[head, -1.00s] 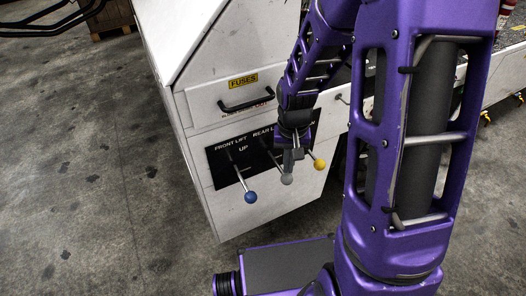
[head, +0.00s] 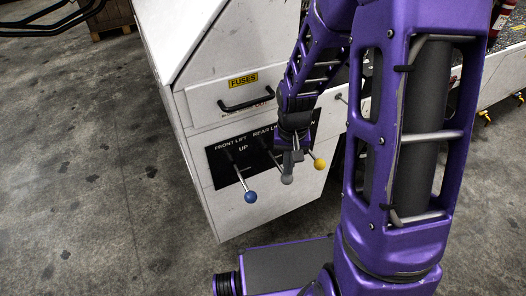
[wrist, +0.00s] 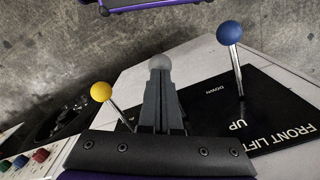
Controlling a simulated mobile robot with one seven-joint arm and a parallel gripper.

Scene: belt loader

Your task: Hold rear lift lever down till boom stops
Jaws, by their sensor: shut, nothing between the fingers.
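The rear lift lever has a grey ball knob (head: 287,179) and sits between the other two levers on a black panel (head: 222,166). My gripper (head: 290,157) is shut, with its fingertips just above or against the grey knob. In the wrist view the shut fingers (wrist: 160,95) point at the grey knob (wrist: 159,63), which shows just beyond the tips. I cannot tell whether they touch. The rear lift lever's shaft is hidden behind my fingers in the wrist view. The boom is not clearly identifiable in either view.
The front lift lever with a blue knob (head: 250,197) is to the left, and a yellow-knobbed lever (head: 319,164) is close on the right. A black handle (head: 246,105) sits under the FUSES label (head: 243,80). Open concrete floor (head: 85,170) lies left of the white cabinet.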

